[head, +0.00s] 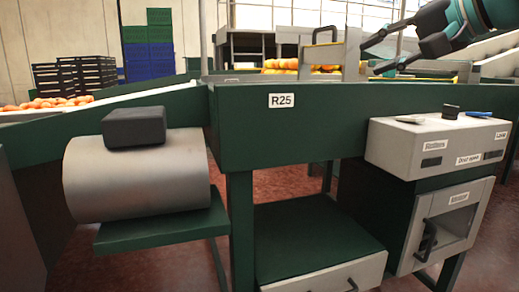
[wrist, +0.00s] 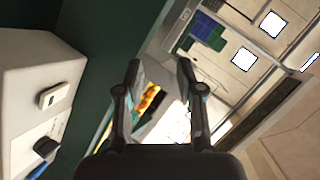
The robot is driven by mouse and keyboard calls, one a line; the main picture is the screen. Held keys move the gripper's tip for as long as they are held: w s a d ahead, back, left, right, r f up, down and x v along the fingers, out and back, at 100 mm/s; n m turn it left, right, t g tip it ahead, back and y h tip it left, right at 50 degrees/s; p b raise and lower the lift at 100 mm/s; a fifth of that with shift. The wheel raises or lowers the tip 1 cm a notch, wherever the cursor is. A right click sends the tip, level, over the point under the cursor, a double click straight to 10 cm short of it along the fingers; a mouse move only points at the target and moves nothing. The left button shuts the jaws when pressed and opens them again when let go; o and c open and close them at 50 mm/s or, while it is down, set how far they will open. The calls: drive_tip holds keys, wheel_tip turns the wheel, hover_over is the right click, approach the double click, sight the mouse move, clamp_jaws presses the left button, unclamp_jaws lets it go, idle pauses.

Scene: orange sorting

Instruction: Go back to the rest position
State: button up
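My gripper (head: 384,57) is at the upper right of the head view, raised above the green R25 machine (head: 240,125). Its two dark fingers are spread apart with nothing visible between them. In the wrist view my gripper (wrist: 160,68) also shows open, with background oranges (wrist: 150,97) seen beyond the gap between the fingers. The wrist view is strongly tilted.
A grey control box (head: 400,145) with a black knob and a blue item on top stands at the right. A grey motor cylinder (head: 135,178) sits at the left. Oranges (head: 45,103) lie on a far-left belt. Dark crates (head: 85,75) stand behind.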

drive_tip(key=s+a+f+n+g+h, duration=0.1)
drive_tip(key=s+f, duration=0.4)
drive_tip(key=f, duration=1)
drive_tip(key=s+a+f+n+g+h, duration=0.2)
drive_tip(key=s+f+h, duration=0.2)
drive_tip(key=f, duration=1)
drive_tip(key=s+a+f+n+g+h, duration=0.1)
drive_tip(key=s+f+n+g+h, duration=0.1)
drive_tip(key=s+f, duration=0.6)
wheel_tip(320, 180, down, 8)
drive_tip(key=shift+s+a+r+g+h, duration=0.2)
drive_tip(key=shift+a+g+h, duration=0.1)
drive_tip(key=shift+a, duration=0.1)
